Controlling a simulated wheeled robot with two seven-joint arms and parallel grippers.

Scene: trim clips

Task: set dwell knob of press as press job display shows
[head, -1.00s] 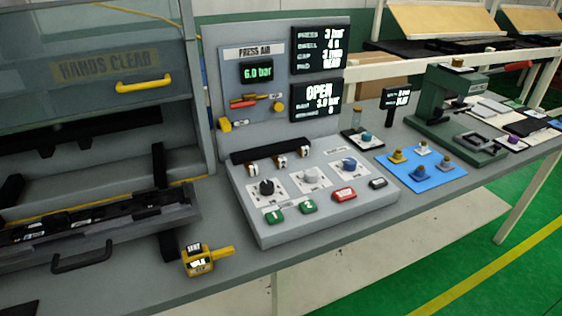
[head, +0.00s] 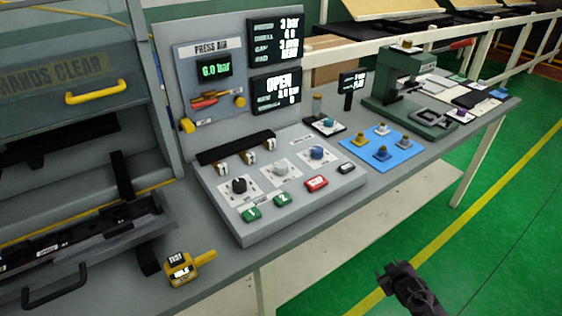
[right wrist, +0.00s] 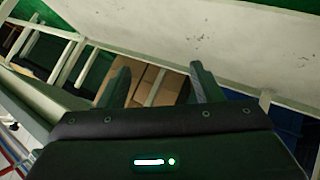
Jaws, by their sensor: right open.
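The press control panel (head: 225,219) stands on the bench in the head view. It carries a black knob (head: 239,186), a grey-white knob (head: 280,169) and a blue knob (head: 317,153) in a row. I cannot read which is the dwell knob. The upper job display (head: 276,39) shows a list starting with 3 bar; its other lines are blurred. The lower display (head: 276,91) reads OPEN with small values. My right gripper (head: 391,270) is low over the floor, right of the bench and well apart from the panel. It is open and empty in the right wrist view (right wrist: 158,85). My left gripper is not seen.
Green buttons (head: 251,214) and a red button (head: 316,183) sit in front of the knobs. A yellow-handled gauge (head: 180,268) lies left of the panel. A blue mat (head: 384,166) with fittings and a green hand press (head: 408,95) stand to the right. Open floor lies before the bench.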

